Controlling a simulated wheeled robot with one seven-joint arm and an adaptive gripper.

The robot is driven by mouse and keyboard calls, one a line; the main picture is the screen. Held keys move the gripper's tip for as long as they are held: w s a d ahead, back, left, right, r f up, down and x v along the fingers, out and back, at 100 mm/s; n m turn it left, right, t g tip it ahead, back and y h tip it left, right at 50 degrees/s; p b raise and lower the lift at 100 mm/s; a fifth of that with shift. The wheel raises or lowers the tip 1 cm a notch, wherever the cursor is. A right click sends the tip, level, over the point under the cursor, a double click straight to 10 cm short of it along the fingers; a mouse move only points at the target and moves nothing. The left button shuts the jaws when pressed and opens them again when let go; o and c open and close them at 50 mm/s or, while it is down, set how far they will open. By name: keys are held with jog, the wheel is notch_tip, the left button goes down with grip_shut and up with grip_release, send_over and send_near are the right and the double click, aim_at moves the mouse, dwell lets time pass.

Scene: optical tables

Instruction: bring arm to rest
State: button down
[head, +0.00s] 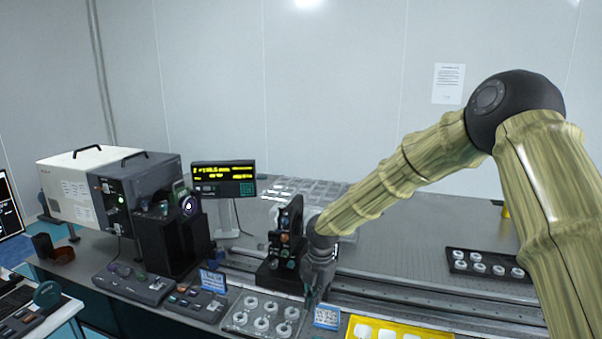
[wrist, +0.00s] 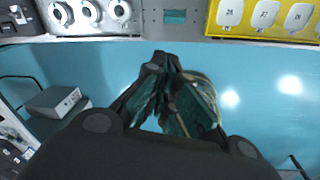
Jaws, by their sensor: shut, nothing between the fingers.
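My arm reaches from the right over the optical table (head: 400,235), and my gripper (head: 316,295) hangs down near the table's front edge. It is between a grey tray of white ring parts (head: 262,314) and a yellow tray (head: 357,318). In the wrist view my gripper (wrist: 178,85) is shut, with its fingers together and nothing held. Below it is the blue floor (wrist: 250,90), beyond the table's edge.
A black optic mount (head: 288,235) stands on the rail just left of my gripper. A display (head: 224,172) and a large instrument box (head: 90,185) stand farther left. A black tray of white parts (head: 488,265) lies right. A small blue label (head: 327,317) is near the edge.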

notch_tip(320, 180, down, 8)
jog(key=m, duration=0.2)
jog(key=s+d+f+m+g+y+b, duration=0.1)
jog(key=s+d+f+m+b, duration=0.1)
jog(key=s+f+m, duration=0.65)
jog(key=s+d+f+m+y+b, duration=0.1)
jog(key=s+d+f+m, duration=0.25)
jog(key=s+f, duration=0.9)
jog(key=s+d+f+m+h+b, duration=0.1)
jog(key=s+d+m, duration=0.3)
jog(key=s, duration=0.4)
jog(key=s+d+f+m+h, duration=0.1)
jog(key=s+d+f+m, duration=0.2)
jog(key=s+d+m, duration=0.2)
jog(key=s+d+f+m+h+b, duration=0.1)
jog(key=s+d+m, duration=0.3)
jog(key=s, duration=0.7)
jog(key=shift+s+d+f+m+t+b, duration=0.25)
jog(key=shift+d+f+m+t+b, duration=0.15)
jog(key=shift+f+m, duration=0.6)
